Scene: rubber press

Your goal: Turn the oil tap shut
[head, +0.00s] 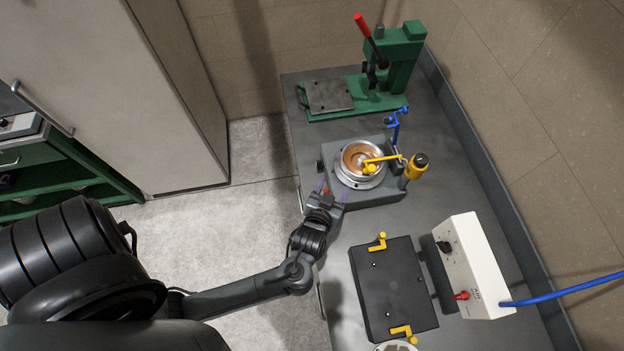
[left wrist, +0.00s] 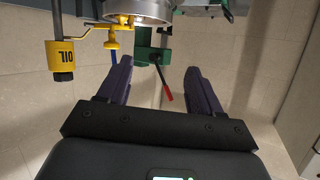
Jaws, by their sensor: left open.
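The yellow oil cup (head: 413,170) with a black top stands at the right side of a round metal pot (head: 361,181) on a grey base. A yellow tap arm (head: 383,159) reaches from the cup over the pot's copper-coloured inside. In the left wrist view, the cup (left wrist: 60,62) is marked OIL, and the yellow tap (left wrist: 112,44) is at upper left. My left gripper (head: 332,188) is open and empty at the near left edge of the base, apart from the tap. Its purple fingers (left wrist: 158,82) are spread wide. My right gripper is not in view.
A green press (head: 397,65) with a red lever stands behind the pot. A blue bracket (head: 396,122) is behind the cup. A black plate (head: 391,285) with yellow clamps and a white control box (head: 470,262) with a blue cable are in front.

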